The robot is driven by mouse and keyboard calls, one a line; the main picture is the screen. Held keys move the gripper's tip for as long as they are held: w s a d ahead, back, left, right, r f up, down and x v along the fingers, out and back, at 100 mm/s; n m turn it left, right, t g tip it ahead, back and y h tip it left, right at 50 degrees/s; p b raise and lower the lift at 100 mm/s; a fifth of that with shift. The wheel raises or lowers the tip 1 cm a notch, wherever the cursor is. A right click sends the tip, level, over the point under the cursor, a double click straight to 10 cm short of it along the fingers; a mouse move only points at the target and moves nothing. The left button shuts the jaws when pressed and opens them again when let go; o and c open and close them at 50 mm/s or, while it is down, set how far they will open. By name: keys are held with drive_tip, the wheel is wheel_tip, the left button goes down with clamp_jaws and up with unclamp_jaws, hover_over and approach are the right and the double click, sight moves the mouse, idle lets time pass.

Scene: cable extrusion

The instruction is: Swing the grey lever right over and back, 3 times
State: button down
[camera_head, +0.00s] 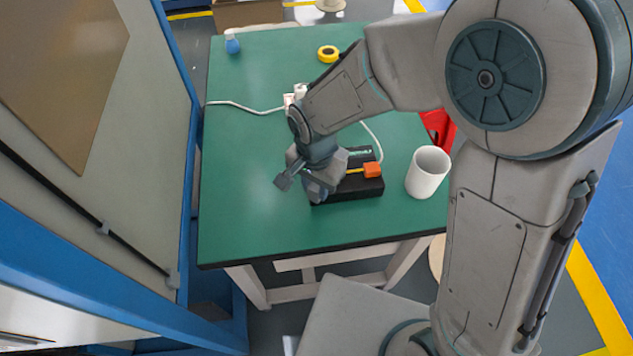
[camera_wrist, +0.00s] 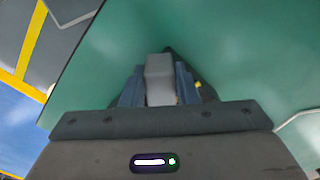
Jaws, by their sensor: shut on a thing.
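The grey lever (camera_wrist: 160,78) shows in the wrist view as a light grey block between my two dark fingers. My gripper (camera_wrist: 160,90) is shut on it. In the head view my gripper (camera_head: 316,190) is at the left end of a black device (camera_head: 365,188) on the green table. The device has a yellow strip and an orange block (camera_head: 373,170) on its right part. My wrist and gripper hide the lever and the device's left end in the head view.
A white cup (camera_head: 428,172) stands right of the device, near a red object (camera_head: 438,128). A white cable (camera_head: 245,108) runs across the green table (camera_head: 245,200). A yellow tape roll (camera_head: 328,54) and a blue bottle (camera_head: 232,44) are at the back. The table's front left is clear.

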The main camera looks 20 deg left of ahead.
drive_tip(key=c, duration=1.1)
unclamp_jaws()
wheel_tip(320, 180, up, 14)
drive_tip(key=shift+f, duration=0.1)
